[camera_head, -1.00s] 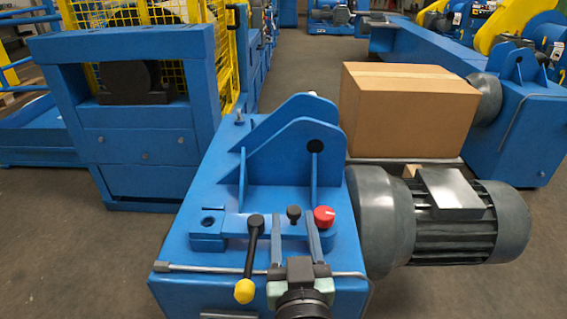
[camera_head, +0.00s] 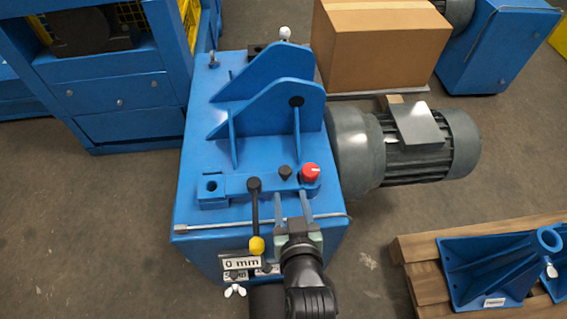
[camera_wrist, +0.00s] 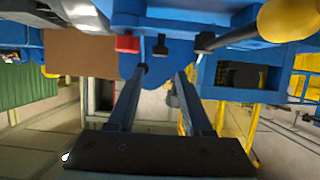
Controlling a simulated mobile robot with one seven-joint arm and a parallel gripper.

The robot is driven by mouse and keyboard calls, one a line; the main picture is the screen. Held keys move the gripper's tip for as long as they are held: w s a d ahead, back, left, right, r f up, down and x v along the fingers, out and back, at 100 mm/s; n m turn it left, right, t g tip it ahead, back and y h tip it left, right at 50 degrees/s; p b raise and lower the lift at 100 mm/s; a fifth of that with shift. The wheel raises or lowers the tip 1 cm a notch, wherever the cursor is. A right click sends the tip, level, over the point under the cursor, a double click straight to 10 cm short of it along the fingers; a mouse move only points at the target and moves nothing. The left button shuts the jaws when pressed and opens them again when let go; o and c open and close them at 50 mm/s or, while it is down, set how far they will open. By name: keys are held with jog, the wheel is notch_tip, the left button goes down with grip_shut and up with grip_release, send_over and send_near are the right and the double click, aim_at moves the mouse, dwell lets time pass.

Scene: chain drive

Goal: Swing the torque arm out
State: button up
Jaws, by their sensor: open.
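A flat blue bar (camera_head: 237,185) lies across the top of the blue machine housing (camera_head: 195,215); I take it as the torque arm but cannot be sure. A small black knob (camera_head: 285,172) and a red knob (camera_head: 310,172) stand at its right end. My gripper (camera_head: 291,195) is open and empty at the housing's front, its two fingers pointing at the bar's right end. In the wrist view, the gripper (camera_wrist: 161,72) has the black knob (camera_wrist: 160,46) beyond the gap between its fingers and the red knob (camera_wrist: 127,43) beyond the left finger. Contact cannot be told.
A black lever with a yellow ball (camera_head: 257,245) stands just left of my gripper. A thin grey rod (camera_head: 210,227) runs along the housing's front edge. A grey motor (camera_head: 415,145) juts out right. A cardboard box (camera_head: 380,45) stands behind. A pallet (camera_head: 425,285) holds a blue bracket.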

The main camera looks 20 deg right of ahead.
aim_at(285, 172)
jog(key=b+x, duration=0.1)
jog(key=x, duration=1)
jog(key=shift+w+b, duration=0.15)
jog(key=shift+b, duration=0.25)
jog(key=shift+c, duration=0.2)
jog(key=shift+f, duration=0.1)
grip_shut()
dwell(0.5)
